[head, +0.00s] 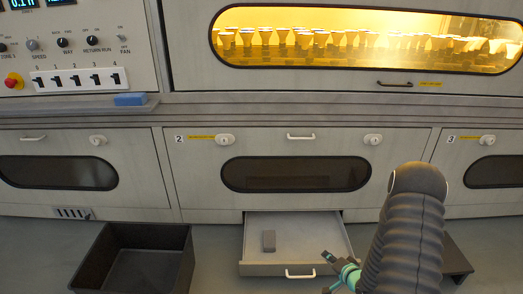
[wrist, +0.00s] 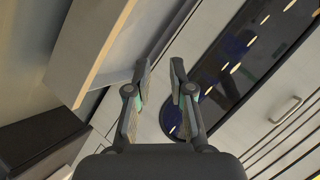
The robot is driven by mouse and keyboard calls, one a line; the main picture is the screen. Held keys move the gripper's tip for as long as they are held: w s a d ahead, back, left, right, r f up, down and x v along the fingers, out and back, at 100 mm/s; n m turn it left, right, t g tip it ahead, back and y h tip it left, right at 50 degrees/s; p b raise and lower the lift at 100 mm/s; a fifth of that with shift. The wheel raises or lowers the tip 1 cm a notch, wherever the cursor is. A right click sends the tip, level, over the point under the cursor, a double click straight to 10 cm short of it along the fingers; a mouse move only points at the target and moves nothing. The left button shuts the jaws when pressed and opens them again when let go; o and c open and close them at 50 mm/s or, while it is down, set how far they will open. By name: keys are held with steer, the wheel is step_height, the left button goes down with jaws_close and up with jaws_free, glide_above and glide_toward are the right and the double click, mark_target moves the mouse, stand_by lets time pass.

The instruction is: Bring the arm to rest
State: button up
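My gripper (head: 335,268) shows in the head view at the lower middle right, partly cut off by the bottom edge. It is in front of the right side of an open drawer (head: 330,232). My dark ribbed arm rises to its right. In the wrist view both fingers of my gripper (wrist: 160,72) stand apart, with nothing between them. The pale drawer edge (wrist: 90,52) seems to show to their left there.
A small grey block (head: 269,241) lies in the open drawer. A black open bin (head: 187,262) stands on the floor to the left. Closed cabinet doors and a lit oven window (head: 370,60) are behind. A blue sponge-like block (head: 131,99) lies on the ledge.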

steer(key=s+r+n+g+h+p, duration=0.1)
steer(key=s+r+n+h, duration=0.15)
steer(key=r, duration=1.25)
steer(key=s+r+n+g+h+p, duration=0.1)
steer(key=r+n+g+h+p, duration=0.15)
steer(key=r, duration=1.25)
steer(key=s+a+r+n, duration=0.1)
steer(key=s+a+r, duration=0.2)
steer(key=s, duration=0.6)
steer(key=s+a+r+n+g+p, duration=0.1)
steer(key=s+a+r, duration=0.2)
steer(key=s+r, duration=0.4)
steer(key=s+a+r+n+g+y+p, duration=0.1)
steer(key=s+r, duration=0.4)
steer(key=s, duration=0.5)
steer(key=shift+s+a+r, duration=0.3)
steer(key=shift+a+r, duration=0.05)
steer(key=shift+a, duration=0.55)
